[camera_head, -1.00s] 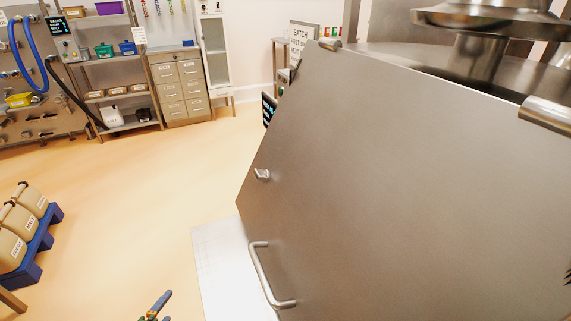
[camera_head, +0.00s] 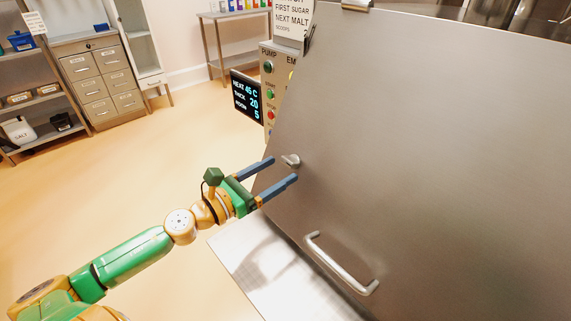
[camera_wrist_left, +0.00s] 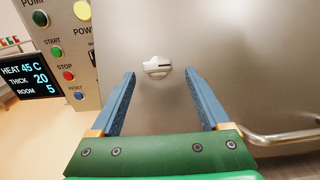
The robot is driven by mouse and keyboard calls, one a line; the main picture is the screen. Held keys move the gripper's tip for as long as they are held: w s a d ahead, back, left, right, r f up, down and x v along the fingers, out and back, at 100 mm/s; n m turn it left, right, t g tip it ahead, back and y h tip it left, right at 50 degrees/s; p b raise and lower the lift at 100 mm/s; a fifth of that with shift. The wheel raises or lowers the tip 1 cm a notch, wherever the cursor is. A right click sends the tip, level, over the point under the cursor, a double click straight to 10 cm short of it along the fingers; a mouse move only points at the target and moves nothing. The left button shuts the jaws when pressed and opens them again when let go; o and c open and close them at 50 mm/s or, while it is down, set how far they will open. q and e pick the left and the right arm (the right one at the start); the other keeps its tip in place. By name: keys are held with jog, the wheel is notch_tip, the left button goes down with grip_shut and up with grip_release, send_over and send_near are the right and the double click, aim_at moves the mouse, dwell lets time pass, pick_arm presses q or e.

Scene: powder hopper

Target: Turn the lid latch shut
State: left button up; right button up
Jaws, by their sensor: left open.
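The lid (camera_head: 430,150) is a large grey metal panel that fills the right of the head view. Its latch (camera_head: 291,160) is a small silver knob near the lid's left edge. In the left wrist view the latch (camera_wrist_left: 156,67) lies roughly level, with a dark slot at its right, just beyond the fingertips. My left gripper (camera_head: 284,169) is open, its two blue fingers pointing at the lid on either side of the latch. It also shows in the left wrist view (camera_wrist_left: 160,75) with nothing between its fingers. My right gripper is not in view.
A silver bar handle (camera_head: 342,264) is on the lid below the latch. A control panel with buttons (camera_head: 269,95) and a display (camera_head: 246,97) stand left of the lid. Drawers (camera_head: 97,80) and shelves are farther back. The floor (camera_head: 130,190) at left is clear.

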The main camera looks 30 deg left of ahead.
aim_at(290, 162)
pick_arm(q)
jog(key=shift+w+r+p, duration=0.1)
jog(key=shift+w+p, duration=0.2)
jog(key=shift+w, duration=0.6)
jog(key=shift+w+d, duration=0.3)
jog(key=shift+w, duration=0.15)
grip_shut()
